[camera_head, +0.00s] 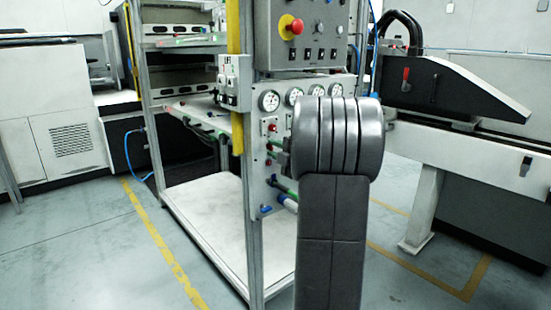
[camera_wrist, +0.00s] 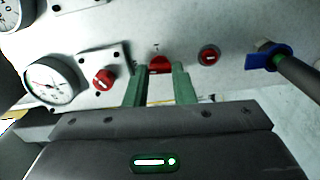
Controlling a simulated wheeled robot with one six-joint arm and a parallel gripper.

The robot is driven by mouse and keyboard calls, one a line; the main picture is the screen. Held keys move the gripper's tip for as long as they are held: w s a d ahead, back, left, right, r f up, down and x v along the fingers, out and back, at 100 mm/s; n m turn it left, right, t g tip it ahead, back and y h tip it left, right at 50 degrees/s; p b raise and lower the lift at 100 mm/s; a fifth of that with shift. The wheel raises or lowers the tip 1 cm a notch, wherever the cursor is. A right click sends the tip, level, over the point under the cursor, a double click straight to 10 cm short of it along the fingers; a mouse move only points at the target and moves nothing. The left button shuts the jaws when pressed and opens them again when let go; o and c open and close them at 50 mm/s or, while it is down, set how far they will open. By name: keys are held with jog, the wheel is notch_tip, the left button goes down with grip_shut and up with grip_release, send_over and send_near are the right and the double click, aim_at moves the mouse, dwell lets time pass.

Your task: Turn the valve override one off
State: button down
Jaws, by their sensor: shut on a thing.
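A red knob (camera_wrist: 160,64) sits on the white panel (camera_wrist: 140,28) in the middle of the wrist view, with a small unreadable mark above it. My gripper (camera_wrist: 160,70) has its two green fingers on either side of this knob and is shut on it. The lower part of the knob lies between the fingers. A red knob on a square plate (camera_wrist: 104,79) is to the left, and a small round red button or knob (camera_wrist: 209,55) is to the right. In the head view my arm hides part of the panel (camera_head: 258,190), and the grip is hard to make out there.
Pressure gauges (camera_wrist: 50,80) lie left of the knobs. A blue-handled valve (camera_wrist: 262,56) on a dark pipe is at the right. In the head view, a control box with a red emergency button (camera_head: 290,27) hangs above the gauges (camera_head: 269,101). A metal frame post (camera_head: 250,215) stands close by.

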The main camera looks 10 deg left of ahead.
jog(key=shift+f+n+b, duration=0.1)
jog(key=shift+n+b, duration=0.25)
jog(key=shift+n, duration=0.15)
jog(key=c, duration=1.2)
grip_release()
jog(key=p+v, duration=0.3)
jog(key=v, duration=1)
jog(key=shift+s+d, duration=0.25)
jog(key=shift+s, duration=0.05)
jog(key=b+x, duration=0.3)
jog(key=x, duration=1)
jog(key=shift+w+a, duration=0.3)
